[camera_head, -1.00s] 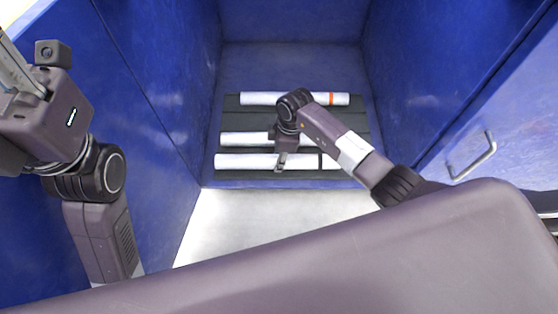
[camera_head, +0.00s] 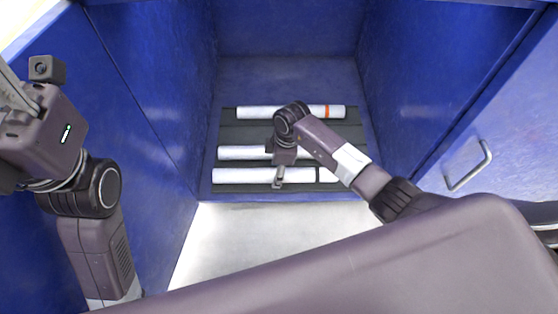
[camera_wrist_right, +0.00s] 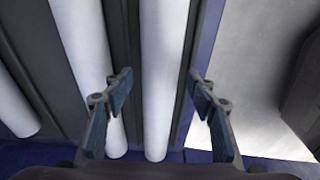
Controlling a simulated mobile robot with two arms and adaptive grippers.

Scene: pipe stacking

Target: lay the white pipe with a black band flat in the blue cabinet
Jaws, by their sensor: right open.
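The white pipe with a black band (camera_head: 250,176) lies flat on the dark slatted rack in the blue cabinet (camera_head: 285,80), nearest the cabinet's front edge. Its black band shows right of my right gripper (camera_head: 278,182). That gripper points down over this front pipe. In the right wrist view, the gripper (camera_wrist_right: 162,95) is open, with a white pipe (camera_wrist_right: 163,60) running between its fingers. I cannot tell whether the fingers touch it; no band shows there. My left gripper (camera_head: 12,92) is at the left edge, partly cut off and away from the pipes.
A white pipe with an orange band (camera_head: 260,112) lies at the back of the rack (camera_head: 230,133). Another white pipe (camera_head: 240,153) lies between it and the front pipe, partly hidden by my right arm. Blue walls close in both sides. A door with a metal handle (camera_head: 468,168) stands at right.

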